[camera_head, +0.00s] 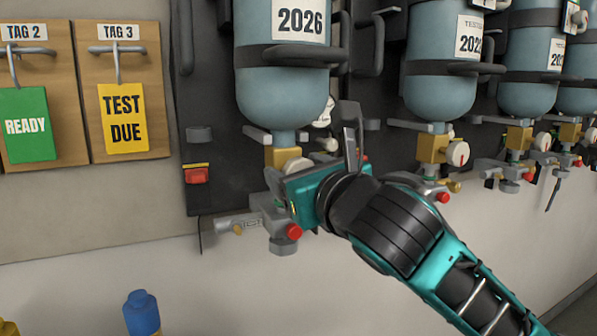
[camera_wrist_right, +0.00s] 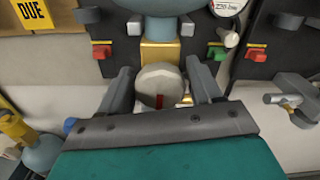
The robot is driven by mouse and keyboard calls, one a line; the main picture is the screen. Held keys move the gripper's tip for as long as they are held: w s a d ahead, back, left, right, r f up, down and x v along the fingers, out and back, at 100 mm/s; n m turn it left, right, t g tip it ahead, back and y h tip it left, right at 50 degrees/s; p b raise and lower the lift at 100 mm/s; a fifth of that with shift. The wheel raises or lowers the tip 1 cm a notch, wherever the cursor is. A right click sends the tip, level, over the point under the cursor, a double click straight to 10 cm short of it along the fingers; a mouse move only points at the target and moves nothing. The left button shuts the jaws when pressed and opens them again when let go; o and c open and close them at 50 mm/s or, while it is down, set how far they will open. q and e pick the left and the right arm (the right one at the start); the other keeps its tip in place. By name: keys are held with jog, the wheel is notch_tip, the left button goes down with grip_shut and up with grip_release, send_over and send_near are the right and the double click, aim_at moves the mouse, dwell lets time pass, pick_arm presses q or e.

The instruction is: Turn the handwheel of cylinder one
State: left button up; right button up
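The leftmost blue cylinder (camera_head: 285,95), labelled 2026, hangs neck down on the dark panel. A brass valve block (camera_head: 282,157) sits under its neck and also shows in the wrist view (camera_wrist_right: 160,55). My right gripper (camera_head: 312,172) is in front of this valve. In the wrist view its two fingers (camera_wrist_right: 159,82) stand open on either side of a pale round part with a red mark (camera_wrist_right: 152,88). Narrow gaps seem to remain; contact cannot be told. Whether this round part is a gauge or the handwheel is unclear. My left gripper is not in view.
Lower fittings with a red knob (camera_head: 294,231) lie just below my gripper. More cylinders (camera_head: 440,90) with gauges (camera_head: 457,153) stand to the right. Boards with a READY tag (camera_head: 28,125) and a TEST DUE tag (camera_head: 124,118) hang left. The wall below is mostly clear.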

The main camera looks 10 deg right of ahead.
jog(key=c, duration=0.7)
jog(key=shift+r+m, duration=0.1)
jog(key=shift+m, duration=0.5)
jog(key=m, duration=0.3)
jog(key=shift+d+r, duration=0.1)
jog(key=shift+m, duration=1.3)
jog(key=shift+r, duration=0.1)
jog(key=o, duration=0.8)
jog(key=shift+o, duration=1)
jog(key=shift+f, duration=0.25)
jog(key=shift+s, duration=0.1)
